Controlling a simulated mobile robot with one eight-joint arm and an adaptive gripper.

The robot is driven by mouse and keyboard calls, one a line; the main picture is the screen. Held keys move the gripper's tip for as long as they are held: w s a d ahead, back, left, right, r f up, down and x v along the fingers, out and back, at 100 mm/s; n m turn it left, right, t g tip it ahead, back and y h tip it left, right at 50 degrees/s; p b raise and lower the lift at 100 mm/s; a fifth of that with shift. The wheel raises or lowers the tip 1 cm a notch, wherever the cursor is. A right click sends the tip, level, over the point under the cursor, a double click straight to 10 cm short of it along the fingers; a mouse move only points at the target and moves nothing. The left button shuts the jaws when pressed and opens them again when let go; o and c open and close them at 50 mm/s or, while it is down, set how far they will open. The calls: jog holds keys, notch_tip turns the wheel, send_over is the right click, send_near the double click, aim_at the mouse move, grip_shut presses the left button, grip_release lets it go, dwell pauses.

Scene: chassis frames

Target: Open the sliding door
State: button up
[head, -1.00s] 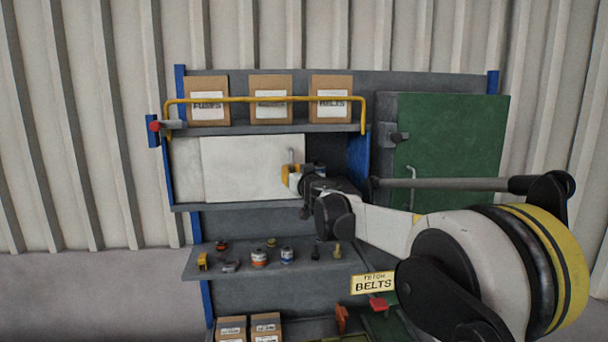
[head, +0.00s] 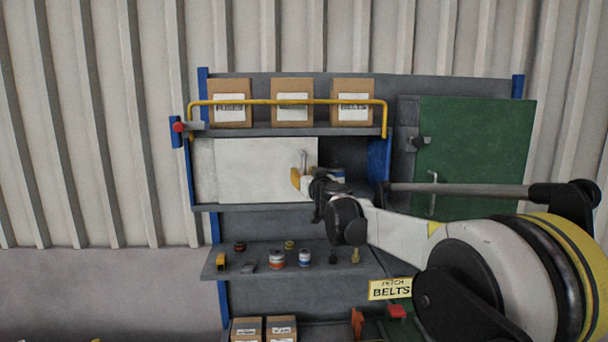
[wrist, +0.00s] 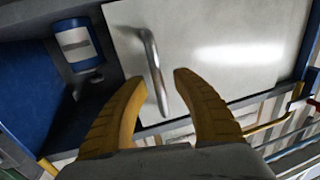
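The sliding door is a white panel (head: 260,168) in the upper cabinet, standing partly open, with a dark gap to its right. Its metal bar handle (head: 303,160) is near the door's right edge and also shows in the wrist view (wrist: 151,55). My gripper (head: 298,178) is at the handle, just below it in the head view. In the wrist view its two yellow fingers (wrist: 160,82) are open, with the lower part of the handle between them. The handle looks nearer the left finger; I cannot tell whether they touch.
A blue-and-white can (wrist: 77,45) stands inside the open gap. A yellow rail (head: 290,102) runs in front of several boxes above. A green cabinet door (head: 480,155) is to the right. A lower shelf (head: 220,262) holds small parts, with a BELTS sign (head: 391,289) below.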

jog(key=s+d, duration=0.2)
jog(key=s, duration=0.9)
jog(key=shift+s+d, duration=0.15)
jog(key=shift+s, duration=0.25)
jog(key=shift+f, duration=0.1)
jog(key=s+a+f+n+g+y+b, duration=0.1)
jog(key=s+f+g+b, duration=0.2)
jog(key=s+f+b, duration=0.95)
jog(key=s+a+f+n+g+y+b, duration=0.1)
jog(key=s+f+g+b, duration=0.2)
jog(key=s+f+b, duration=0.95)
jog(key=s+d+f+m+g+h+b, duration=0.1)
jog(key=s+d+f+b, duration=0.2)
jog(key=f, duration=0.7)
jog(key=s+d+f+m+g+h+b, duration=0.1)
jog(key=s+d+f+g+h+b, duration=0.1)
jog(key=s+f, duration=0.6)
jog(key=s+d+f+m+g+h+b, duration=0.1)
jog(key=s+d+f, duration=0.4)
jog(key=f, duration=0.9)
jog(key=s+m+h+b, duration=0.1)
jog(key=b, duration=0.1)
jog(key=shift+s+d+g+b, duration=0.15)
jog(key=shift+d+g+b, duration=0.15)
jog(key=shift+d+b, duration=0.1)
